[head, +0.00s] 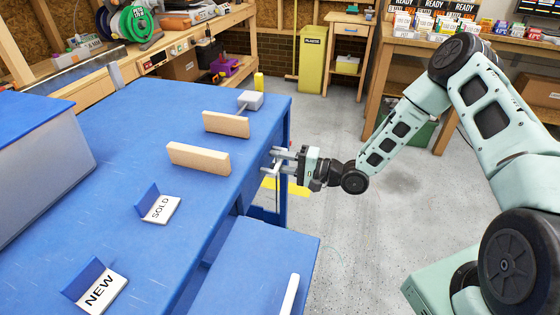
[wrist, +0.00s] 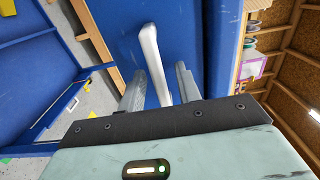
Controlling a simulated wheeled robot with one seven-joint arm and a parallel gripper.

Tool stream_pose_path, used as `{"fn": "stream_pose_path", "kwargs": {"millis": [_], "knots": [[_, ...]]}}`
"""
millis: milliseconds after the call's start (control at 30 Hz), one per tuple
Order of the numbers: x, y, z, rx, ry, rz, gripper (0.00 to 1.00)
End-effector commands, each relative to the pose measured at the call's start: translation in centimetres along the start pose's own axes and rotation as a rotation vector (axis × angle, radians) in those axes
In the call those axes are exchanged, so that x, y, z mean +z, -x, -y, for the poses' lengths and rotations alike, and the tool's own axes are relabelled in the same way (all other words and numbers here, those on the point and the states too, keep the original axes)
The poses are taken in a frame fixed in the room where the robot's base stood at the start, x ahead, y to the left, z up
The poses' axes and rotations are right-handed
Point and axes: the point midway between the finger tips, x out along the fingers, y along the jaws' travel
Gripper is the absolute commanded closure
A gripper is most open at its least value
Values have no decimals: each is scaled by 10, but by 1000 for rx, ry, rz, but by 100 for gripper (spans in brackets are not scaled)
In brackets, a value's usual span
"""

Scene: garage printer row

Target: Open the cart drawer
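The blue cart (head: 130,130) fills the left of the head view, its top flat and its right side facing the floor. My gripper (head: 276,161) is at that right side, near the far corner, level with just below the top edge. In the wrist view a white bar handle (wrist: 152,58) stands against a blue panel (wrist: 190,30). My gripper (wrist: 160,90) is open, with one finger on each side of the handle. Whether a finger touches it I cannot tell. The drawer front is mostly hidden in the head view.
A lower blue box-like surface (head: 250,265) with a white bar (head: 290,294) juts out at the bottom of the head view. Wooden blocks (head: 198,158), a SOLD sign (head: 160,209) and a NEW sign (head: 102,292) are on top. Grey floor (head: 370,235) is clear to the right.

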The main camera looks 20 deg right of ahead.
Motion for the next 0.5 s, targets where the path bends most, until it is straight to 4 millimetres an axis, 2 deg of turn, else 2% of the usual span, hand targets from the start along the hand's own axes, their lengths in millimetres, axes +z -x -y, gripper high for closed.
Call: {"fn": "stream_pose_path", "kwargs": {"millis": [33,100,133,367,500], "knots": [[0,0,0,0,0,0,78],[0,0,0,0,0,0,97],[0,0,0,0,0,0,100],[0,3,0,0,0,0,100],[-1,18,0,1,1,-2,100]]}}
